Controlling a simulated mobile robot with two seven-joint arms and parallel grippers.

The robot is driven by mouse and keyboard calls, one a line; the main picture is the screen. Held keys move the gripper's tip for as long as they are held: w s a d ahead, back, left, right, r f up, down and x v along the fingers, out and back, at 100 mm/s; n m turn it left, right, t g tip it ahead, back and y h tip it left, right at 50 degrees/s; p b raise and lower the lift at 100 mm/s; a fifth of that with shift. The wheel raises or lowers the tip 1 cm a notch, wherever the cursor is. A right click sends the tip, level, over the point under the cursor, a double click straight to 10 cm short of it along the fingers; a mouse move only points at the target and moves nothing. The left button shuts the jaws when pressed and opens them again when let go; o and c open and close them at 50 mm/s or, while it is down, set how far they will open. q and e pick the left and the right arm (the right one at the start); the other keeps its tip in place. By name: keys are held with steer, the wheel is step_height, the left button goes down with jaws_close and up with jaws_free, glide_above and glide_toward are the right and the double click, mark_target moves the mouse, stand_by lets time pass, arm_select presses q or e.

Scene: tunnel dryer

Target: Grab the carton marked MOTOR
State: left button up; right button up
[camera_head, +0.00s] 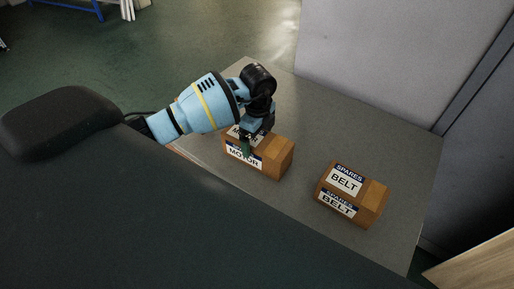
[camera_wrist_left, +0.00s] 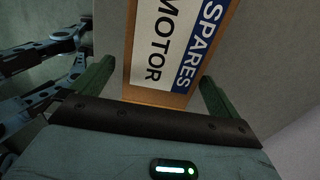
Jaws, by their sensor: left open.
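The carton marked MOTOR (camera_head: 277,157) is a brown box with white and dark blue labels, standing on a grey table. My left gripper (camera_head: 248,145) is over its left part, pointing down, and hides some of its top label. In the left wrist view the MOTOR carton's top (camera_wrist_left: 180,45) lies between the two green fingers of my left gripper (camera_wrist_left: 155,85). The fingers are apart, one to each side of the carton. I cannot tell whether they touch it. My right gripper is not in view.
A second brown carton (camera_head: 374,199), marked BELT, stands to the right on the same grey table (camera_head: 300,100), apart from the MOTOR carton. A pale wall panel (camera_head: 375,55) rises behind the table. The table's back part is clear.

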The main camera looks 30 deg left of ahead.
arm_select(q)
steer(key=shift+w+a+f, duration=0.1)
steer(key=shift+a+f, duration=0.05)
steer(key=shift+f, duration=1.8)
steer(key=shift+c, duration=0.4)
steer(key=c, duration=1.7)
steer(key=shift+w+r, duration=0.1)
steer(key=shift+r, duration=0.05)
steer(key=shift+c, duration=1)
steer(key=shift+r, duration=0.45)
step_height(320, 180, up, 3)
steer(key=shift+f, duration=0.1)
steer(key=s+d+r, duration=0.1)
steer(key=s+d, duration=0.9)
steer(key=s, duration=0.2)
steer(key=shift+s+r, duration=0.15)
steer(key=shift+s, duration=0.15)
